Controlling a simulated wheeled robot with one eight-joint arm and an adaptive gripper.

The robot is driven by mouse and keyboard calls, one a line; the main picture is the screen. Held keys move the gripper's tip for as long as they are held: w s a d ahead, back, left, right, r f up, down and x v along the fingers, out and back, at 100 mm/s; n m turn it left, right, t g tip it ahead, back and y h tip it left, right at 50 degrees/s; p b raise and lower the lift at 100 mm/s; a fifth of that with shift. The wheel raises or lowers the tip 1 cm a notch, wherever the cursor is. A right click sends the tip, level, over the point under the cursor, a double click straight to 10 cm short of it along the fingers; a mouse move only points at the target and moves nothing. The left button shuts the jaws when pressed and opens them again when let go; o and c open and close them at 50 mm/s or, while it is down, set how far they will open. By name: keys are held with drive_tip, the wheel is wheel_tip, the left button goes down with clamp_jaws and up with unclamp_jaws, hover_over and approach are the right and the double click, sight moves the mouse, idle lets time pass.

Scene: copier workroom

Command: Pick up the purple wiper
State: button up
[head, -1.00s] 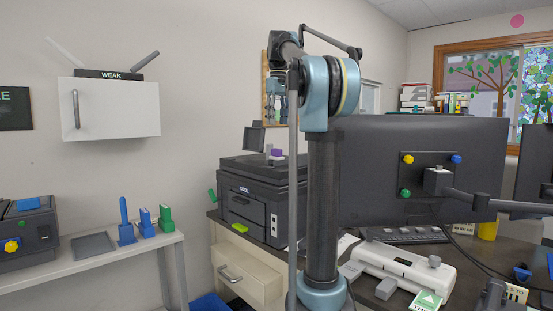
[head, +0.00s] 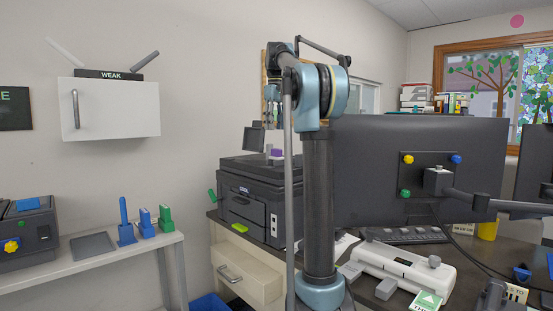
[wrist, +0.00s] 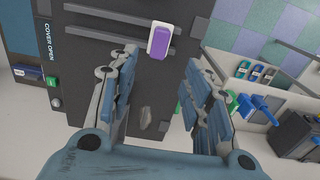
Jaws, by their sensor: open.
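The purple wiper (wrist: 158,42) has a purple top on a white body. It lies on a dark ridged surface ahead of my gripper in the wrist view. In the head view the purple piece (head: 277,153) shows on top of the black copier (head: 254,185), partly beside my arm. My gripper (wrist: 161,64) is open and empty. Its two fingers stand left and right of the wiper's line, and the wiper sits just beyond the fingertips in the picture. I cannot tell the height gap. In the head view my arm covers much of that area.
A small grey piece (wrist: 146,118) lies between the fingers in the wrist view. A large monitor (head: 400,150) stands right of the copier in the head view. A side shelf (head: 95,262) at left holds blue and green upright items (head: 145,217).

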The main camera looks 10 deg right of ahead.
sight(276, 150)
drive_tip(key=shift+d+f, duration=0.2)
drive_tip(key=shift+f, duration=5.35)
drive_tip(key=c, duration=1.1)
